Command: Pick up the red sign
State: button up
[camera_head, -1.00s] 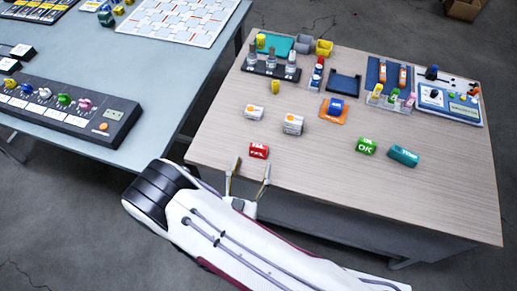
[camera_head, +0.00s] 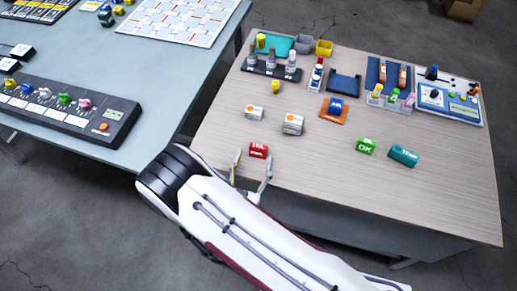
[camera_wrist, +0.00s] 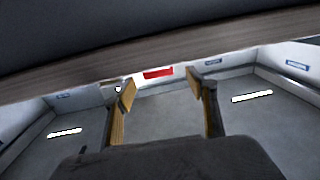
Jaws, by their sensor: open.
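The red sign (camera_head: 258,151) is a small red block with white lettering, near the front left edge of the wooden table. My gripper (camera_head: 253,157) is open, with its two fingers apart at the table's front edge. In the head view the fingertips appear on either side of the sign's near part; their height relative to it is unclear. In the wrist view, my gripper (camera_wrist: 168,92) is open with nothing seen held. A red patch shows between and beyond its fingers there, but I cannot tell whether it is the sign.
A green OK block (camera_head: 366,147) and a teal block (camera_head: 404,156) stand to the right. The wooden table (camera_head: 440,205) is clear at front right. A blue-grey table (camera_head: 150,75) stands left.

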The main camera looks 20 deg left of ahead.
aim_at(258, 149)
jog(key=shift+w, duration=0.1)
jog(key=shift+w+d+r, duration=0.1)
jog(key=shift+w+r, duration=0.1)
jog(key=shift+w, duration=2.3)
jog(key=c, duration=1.2)
